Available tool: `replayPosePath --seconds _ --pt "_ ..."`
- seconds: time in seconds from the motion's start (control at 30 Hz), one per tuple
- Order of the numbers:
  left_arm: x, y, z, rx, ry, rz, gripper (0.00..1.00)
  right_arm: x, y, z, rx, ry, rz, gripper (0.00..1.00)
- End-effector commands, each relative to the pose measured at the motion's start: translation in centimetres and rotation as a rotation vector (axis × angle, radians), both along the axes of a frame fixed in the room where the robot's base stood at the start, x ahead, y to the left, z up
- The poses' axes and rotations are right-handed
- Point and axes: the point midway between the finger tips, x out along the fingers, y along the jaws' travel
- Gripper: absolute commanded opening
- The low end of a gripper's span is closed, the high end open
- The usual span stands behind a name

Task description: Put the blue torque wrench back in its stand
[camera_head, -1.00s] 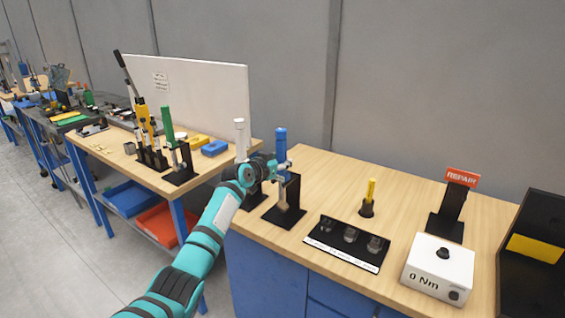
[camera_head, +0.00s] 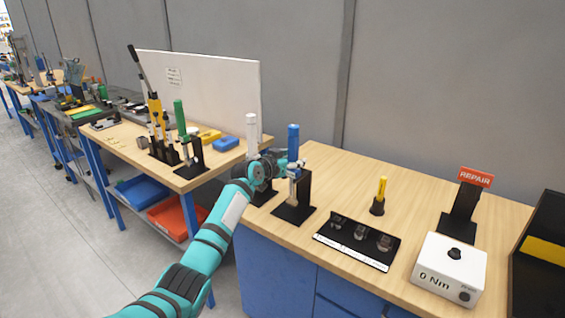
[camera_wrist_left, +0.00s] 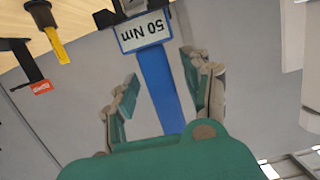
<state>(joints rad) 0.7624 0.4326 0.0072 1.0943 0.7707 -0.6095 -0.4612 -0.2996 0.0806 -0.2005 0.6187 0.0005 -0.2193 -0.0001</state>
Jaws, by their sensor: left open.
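The blue torque wrench (camera_head: 293,138) stands upright at its black stand (camera_head: 297,212) on the near wooden bench. Its blue handle (camera_wrist_left: 160,85) also shows in the left wrist view, below a "50 Nm" sign (camera_wrist_left: 143,31). My left gripper (camera_head: 293,168) is at the wrench just under the handle. In the left wrist view its fingers (camera_wrist_left: 160,80) are open, one on each side of the blue handle, with gaps visible. The wrench's lower end is partly hidden in the head view, so I cannot tell how fully it is seated. My right gripper is out of view.
A white-handled tool (camera_head: 251,130) stands close on the left, behind my arm. To the right are a black socket tray (camera_head: 352,256), a yellow-handled tool (camera_head: 381,189), a white "0 Nm" box (camera_head: 448,270) and a red REPAIR sign (camera_head: 476,177).

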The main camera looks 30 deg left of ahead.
Motion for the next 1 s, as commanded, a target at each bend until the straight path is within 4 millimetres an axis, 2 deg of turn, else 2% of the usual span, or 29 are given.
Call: replayPosePath --seconds 0.17,0.4,0.6,0.9,1.0 --pt "-2.5 0.2 0.6 0.005 -0.003 0.001 0.49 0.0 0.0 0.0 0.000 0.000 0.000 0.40" --pt "-7.0 0.4 1.7 0.005 -0.003 0.001 0.49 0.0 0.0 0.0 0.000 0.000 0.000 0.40" --pt "-9.9 0.6 2.5 0.002 -0.004 0.001 0.49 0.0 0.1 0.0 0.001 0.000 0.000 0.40" --pt "-11.0 0.6 2.9 0.000 -0.005 0.002 0.49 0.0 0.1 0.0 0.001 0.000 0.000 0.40" --pt "-11.1 0.2 2.3 0.003 0.006 -0.003 0.49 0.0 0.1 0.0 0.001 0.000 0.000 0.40"
